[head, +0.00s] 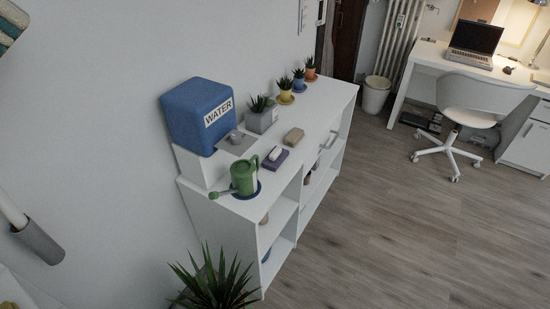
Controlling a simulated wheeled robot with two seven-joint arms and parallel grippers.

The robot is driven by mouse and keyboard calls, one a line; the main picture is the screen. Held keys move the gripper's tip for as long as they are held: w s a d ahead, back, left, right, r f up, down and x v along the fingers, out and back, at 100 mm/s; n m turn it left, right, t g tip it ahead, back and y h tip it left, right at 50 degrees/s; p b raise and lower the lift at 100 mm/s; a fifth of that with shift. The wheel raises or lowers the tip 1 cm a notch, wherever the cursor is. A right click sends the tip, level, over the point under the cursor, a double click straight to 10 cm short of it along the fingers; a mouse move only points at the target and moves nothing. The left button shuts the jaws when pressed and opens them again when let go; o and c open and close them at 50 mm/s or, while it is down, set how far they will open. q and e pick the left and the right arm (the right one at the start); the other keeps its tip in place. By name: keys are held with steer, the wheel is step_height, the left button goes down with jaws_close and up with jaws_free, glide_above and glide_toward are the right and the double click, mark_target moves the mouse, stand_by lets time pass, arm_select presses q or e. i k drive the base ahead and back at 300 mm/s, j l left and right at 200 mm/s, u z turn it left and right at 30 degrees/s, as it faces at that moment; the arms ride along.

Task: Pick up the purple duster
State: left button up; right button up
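A small purple block (273,165), which looks like the purple duster, lies flat on the top of the white shelf desk (321,103). A small white object (275,153) rests on it or is part of it; I cannot tell which. A tan block (294,137) lies a little further back to the right.
A blue water container (196,112) on a white stand is left of the purple block. Several potted plants line the wall side, including a grey-potted one (261,122). A spiky plant (215,286) stands in front. The wooden floor (400,215) right of the shelf is open.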

mark_target(274, 160)
steer(key=u, duration=0.65)
steer(key=i+l+u, duration=0.2)
steer(key=l, duration=0.15)
steer(key=i+l+u, duration=0.1)
steer(key=l+u, duration=0.15)
steer(key=i+l+u, duration=0.2)
steer(key=l, duration=0.3)
steer(key=k, duration=0.1)
